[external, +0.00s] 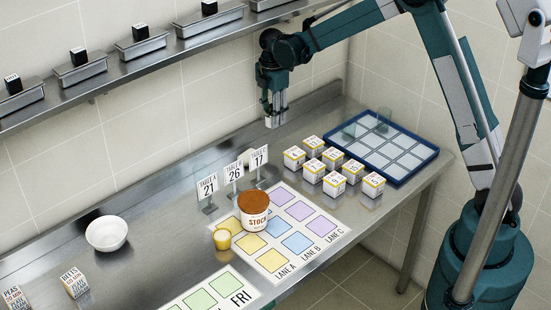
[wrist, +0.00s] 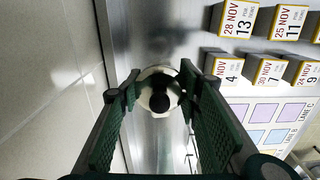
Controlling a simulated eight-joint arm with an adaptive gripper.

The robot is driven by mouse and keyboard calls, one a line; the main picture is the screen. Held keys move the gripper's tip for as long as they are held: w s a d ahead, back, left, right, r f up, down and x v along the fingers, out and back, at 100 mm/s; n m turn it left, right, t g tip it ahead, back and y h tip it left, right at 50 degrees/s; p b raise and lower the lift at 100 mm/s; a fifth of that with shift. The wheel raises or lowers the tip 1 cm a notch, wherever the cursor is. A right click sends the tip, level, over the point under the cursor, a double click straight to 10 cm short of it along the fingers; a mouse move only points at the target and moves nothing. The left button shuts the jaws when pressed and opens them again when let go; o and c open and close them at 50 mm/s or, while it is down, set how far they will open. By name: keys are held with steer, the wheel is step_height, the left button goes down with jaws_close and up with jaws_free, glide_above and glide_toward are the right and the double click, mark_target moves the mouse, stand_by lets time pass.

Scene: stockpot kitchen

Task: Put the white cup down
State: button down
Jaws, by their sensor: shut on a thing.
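My gripper (external: 272,115) points down over the back of the steel counter, left of the small date-labelled boxes. In the wrist view the fingers of my gripper (wrist: 161,88) are closed in on a small round thing with a pale rim and dark middle, which I take as the white cup (wrist: 147,97). Only a small pale bit of the cup (external: 272,122) shows below the fingers in the external view. I cannot tell whether its bottom touches the counter.
Several date boxes (external: 333,158) and a blue-rimmed tray (external: 412,170) stand right. A shelf (external: 160,57) runs along the wall.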

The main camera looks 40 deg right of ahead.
steer(key=shift+w, duration=0.1)
steer(key=shift+f, duration=0.1)
stand_by(0.3)
steer(key=shift+f, duration=3.05)
steer(key=shift+f, duration=0.1)
steer(key=shift+f, duration=1.8)
steer(key=shift+f, duration=0.1)
steer(key=c, duration=1.7)
jaws_free()
